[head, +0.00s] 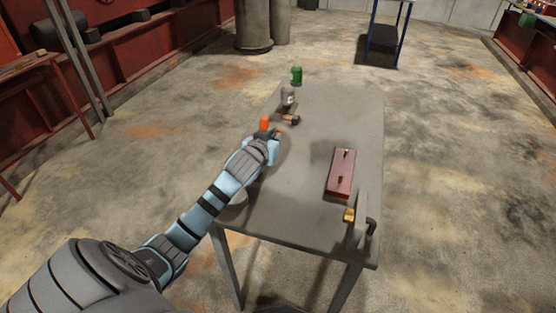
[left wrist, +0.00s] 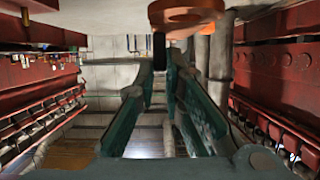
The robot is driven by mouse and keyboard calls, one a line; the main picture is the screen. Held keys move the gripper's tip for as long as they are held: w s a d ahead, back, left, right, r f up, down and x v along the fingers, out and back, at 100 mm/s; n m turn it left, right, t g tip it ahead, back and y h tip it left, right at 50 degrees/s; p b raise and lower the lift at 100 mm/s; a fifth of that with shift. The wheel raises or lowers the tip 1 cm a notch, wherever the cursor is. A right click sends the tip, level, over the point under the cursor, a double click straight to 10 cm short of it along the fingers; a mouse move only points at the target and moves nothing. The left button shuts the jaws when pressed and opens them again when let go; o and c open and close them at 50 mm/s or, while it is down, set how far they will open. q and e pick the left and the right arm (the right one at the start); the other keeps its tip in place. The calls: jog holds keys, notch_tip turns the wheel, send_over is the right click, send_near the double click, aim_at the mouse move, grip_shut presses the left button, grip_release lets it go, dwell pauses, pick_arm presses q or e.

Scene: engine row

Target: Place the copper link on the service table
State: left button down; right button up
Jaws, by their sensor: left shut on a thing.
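My left gripper (head: 277,133) is low over the far left part of the grey service table (head: 310,155). In the left wrist view its fingers (left wrist: 166,66) are close together, shut on the copper link (left wrist: 188,18), whose orange-brown rounded end with a hole shows at the top edge. The rest of the link is cut off there. In the head view a bright orange piece (head: 264,123) shows beside the gripper, and a small brown piece with a dark end (head: 289,117) just beyond it. I cannot tell which is the link. My right gripper is not in view.
A grey can (head: 288,96) and a green can (head: 296,75) stand at the table's far left end. A dark red block (head: 341,173) lies at the right, with an upright grey plate (head: 361,215) and a brass piece (head: 349,215) near the front right corner. The table's middle is clear.

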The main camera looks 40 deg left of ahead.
pick_arm(q)
notch_tip(320, 180, down, 8)
jog(key=shift+w+d+r+b, duration=0.1)
jog(key=shift+w+b, duration=0.05)
jog(key=shift+b, duration=0.7)
jog(key=c, duration=1.7)
grip_release()
jog(key=shift+r, duration=0.1)
jog(key=p+v, duration=0.3)
jog(key=v, duration=0.9)
